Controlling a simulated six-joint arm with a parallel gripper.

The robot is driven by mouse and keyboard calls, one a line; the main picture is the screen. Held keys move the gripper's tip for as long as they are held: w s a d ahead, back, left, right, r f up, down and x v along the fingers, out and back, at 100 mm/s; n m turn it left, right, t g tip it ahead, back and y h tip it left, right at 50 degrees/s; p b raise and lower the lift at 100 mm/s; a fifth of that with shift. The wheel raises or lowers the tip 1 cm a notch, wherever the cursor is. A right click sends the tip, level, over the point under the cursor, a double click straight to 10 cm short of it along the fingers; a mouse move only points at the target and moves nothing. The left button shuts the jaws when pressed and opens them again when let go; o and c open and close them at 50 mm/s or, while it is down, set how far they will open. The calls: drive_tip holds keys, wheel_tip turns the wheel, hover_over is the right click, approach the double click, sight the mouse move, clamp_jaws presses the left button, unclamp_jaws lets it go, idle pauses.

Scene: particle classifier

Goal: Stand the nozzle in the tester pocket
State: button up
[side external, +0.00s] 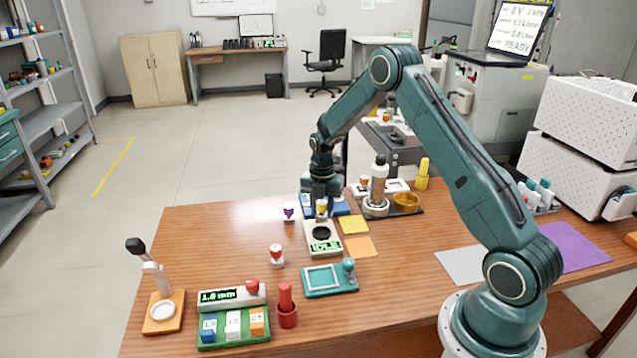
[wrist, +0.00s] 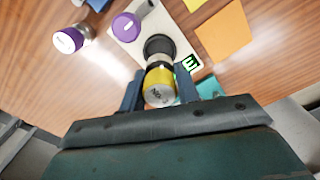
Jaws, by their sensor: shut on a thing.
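The nozzle (wrist: 160,86) is a small metal cylinder with a yellow band. My gripper (side external: 321,200) is shut on it, with one finger on each side in the wrist view. The tester (side external: 312,250) is a pale box with a green IDLE display and a round black pocket (side external: 321,233). In the side view the nozzle (side external: 321,209) shows just behind the pocket, apparently upright. In the wrist view its far end overlaps the near edge of the pocket (wrist: 158,46). Its height above the tester is hard to tell.
A white piece with a purple band (side external: 289,212) stands left of the tester; a red-banded one (side external: 276,255) stands nearer. A purple round part (wrist: 126,27) shows beside the pocket. Yellow and orange sheets (side external: 357,247) lie right. A teal tray (side external: 330,279) sits in front.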

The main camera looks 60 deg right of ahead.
sight(322, 235)
drive_tip(key=shift+f, duration=0.5)
drive_tip(key=shift+f, duration=2.1)
drive_tip(key=shift+f, duration=0.35)
drive_tip(key=shift+f, duration=0.35)
drive_tip(key=o, duration=0.9)
drive_tip(key=shift+s, duration=0.1)
drive_tip(key=shift+o, duration=0.3)
drive_tip(key=shift+r, duration=0.15)
